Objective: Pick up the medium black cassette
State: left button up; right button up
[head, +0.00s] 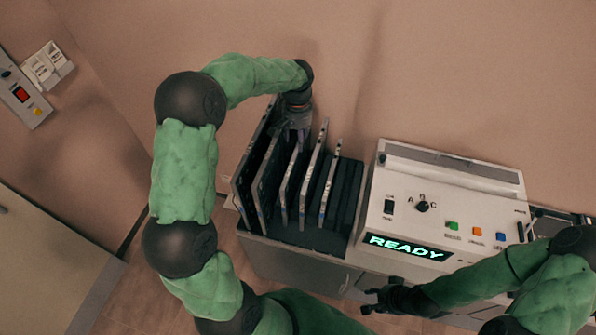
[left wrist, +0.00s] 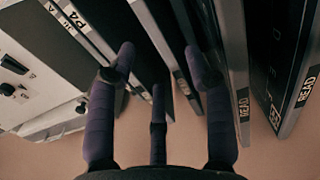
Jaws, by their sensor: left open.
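Several flat dark cassettes with pale edges stand upright in slots of a dark rack (head: 300,234). They differ in size; the frames do not clearly show which is the medium black one. My left gripper (head: 296,135) is open, pointing down over the rack from the back, among the cassette tops. In the left wrist view its fingers (left wrist: 158,85) spread on either side of a dark cassette (left wrist: 180,60), apart from it as far as I can tell. My right gripper (head: 375,300) looks open and empty, in front of the console.
A white console (head: 440,200) with a dial, coloured buttons and a lit "READY" display (head: 408,247) stands directly right of the rack. A wall closes off the back. A wall box (head: 28,98) is at far left. Open floor lies left of the rack.

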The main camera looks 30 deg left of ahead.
pick_arm(q)
jog(key=shift+w+f, duration=0.15)
jog(key=shift+f, duration=1)
notch_tip(320, 180, down, 4)
jog(key=shift+w+f, duration=0.15)
grip_shut()
jog(key=shift+w, duration=0.1)
